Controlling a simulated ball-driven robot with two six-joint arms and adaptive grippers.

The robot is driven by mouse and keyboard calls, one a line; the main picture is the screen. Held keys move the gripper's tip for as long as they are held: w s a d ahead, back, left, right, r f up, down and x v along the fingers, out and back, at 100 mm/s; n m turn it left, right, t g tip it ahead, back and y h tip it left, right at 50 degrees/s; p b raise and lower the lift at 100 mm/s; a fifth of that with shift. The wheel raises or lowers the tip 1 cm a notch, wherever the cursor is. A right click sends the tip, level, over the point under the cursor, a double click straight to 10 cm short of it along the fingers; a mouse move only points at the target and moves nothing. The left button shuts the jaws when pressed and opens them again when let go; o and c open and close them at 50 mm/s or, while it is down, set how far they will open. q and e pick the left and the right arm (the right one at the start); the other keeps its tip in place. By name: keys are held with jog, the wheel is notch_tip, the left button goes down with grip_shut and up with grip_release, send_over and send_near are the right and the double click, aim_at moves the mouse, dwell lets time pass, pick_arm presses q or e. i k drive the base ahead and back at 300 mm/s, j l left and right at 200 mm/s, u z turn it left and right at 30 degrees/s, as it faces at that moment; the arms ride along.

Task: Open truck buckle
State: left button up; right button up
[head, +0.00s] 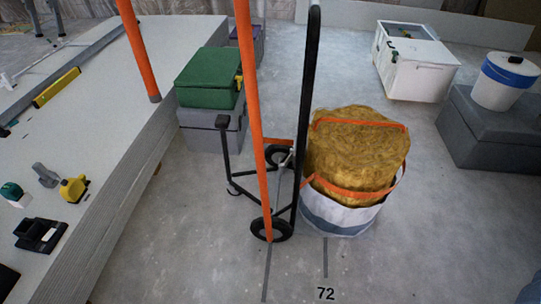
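A hand truck stands upright in the middle of the head view, with a tall black handle tube (306,90), small black wheels (270,229) and a thin black frame. A short orange band (278,142) crosses its lower part. A small grey metal piece (285,170) sits there between the tubes; I cannot tell whether it is the buckle or whether it is open or shut. A long orange pole (253,110) runs in front of the truck and hides part of it. Neither of my grippers is in view.
A bucket (337,216) with a yellow-brown bundle (355,150) and orange straps stands right of the truck. A green case (208,78) sits on a grey box (205,128) to the left. Stacked panels (130,110) fill the left side. The floor in front is mostly clear.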

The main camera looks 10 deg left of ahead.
aim_at(283, 166)
jog(key=j, duration=0.25)
jog(key=i+z, duration=0.2)
jog(key=z, duration=0.15)
jog(key=i+z, duration=0.15)
jog(key=z, duration=0.2)
jog(key=i+j+z, duration=0.15)
jog(key=z, duration=0.2)
